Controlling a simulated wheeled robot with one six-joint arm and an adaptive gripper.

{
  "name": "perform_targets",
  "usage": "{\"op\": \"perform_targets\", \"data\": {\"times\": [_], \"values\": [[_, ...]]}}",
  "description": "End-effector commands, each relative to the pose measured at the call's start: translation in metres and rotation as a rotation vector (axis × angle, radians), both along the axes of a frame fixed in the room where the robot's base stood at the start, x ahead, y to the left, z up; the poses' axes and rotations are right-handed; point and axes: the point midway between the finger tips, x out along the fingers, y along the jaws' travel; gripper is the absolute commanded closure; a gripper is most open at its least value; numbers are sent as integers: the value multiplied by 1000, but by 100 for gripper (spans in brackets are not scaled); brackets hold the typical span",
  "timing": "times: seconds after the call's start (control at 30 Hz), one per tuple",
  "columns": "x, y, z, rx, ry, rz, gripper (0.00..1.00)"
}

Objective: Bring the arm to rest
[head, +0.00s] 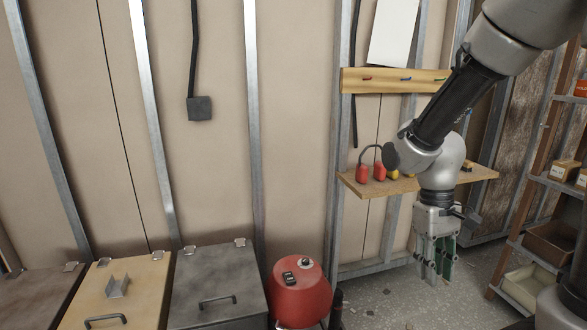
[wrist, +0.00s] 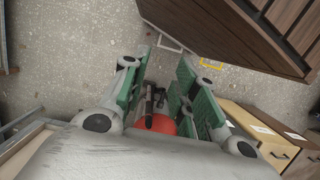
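My arm reaches down from the upper right of the head view, in front of the wooden wall shelf (head: 350,184). My gripper (head: 437,277) hangs at its end, pointing down above the speckled floor. In the wrist view my gripper (wrist: 163,72) shows two green-padded fingers standing apart. I see nothing held between them. The floor and part of a red drum (wrist: 156,125) show through the gap, further off.
The red drum (head: 300,297) stands left of the gripper, beside a grey lidded box (head: 217,285) and a yellow lidded box (head: 118,290). Small red objects (head: 362,173) sit on the wall shelf. A storage rack (head: 545,185) stands at right.

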Motion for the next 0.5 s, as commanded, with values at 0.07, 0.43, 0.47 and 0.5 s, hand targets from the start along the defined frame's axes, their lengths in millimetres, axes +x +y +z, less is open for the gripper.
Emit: {"op": "perform_targets", "data": {"times": [0.07, 0.43, 0.47, 0.5], "values": [[-15, -14, 31, 14, -60, -41, 71], [-59, -58, 129, 82, -480, -198, 71], [-61, -60, 135, 85, -510, -207, 71], [-64, -63, 142, 87, -545, -220, 71]]}}
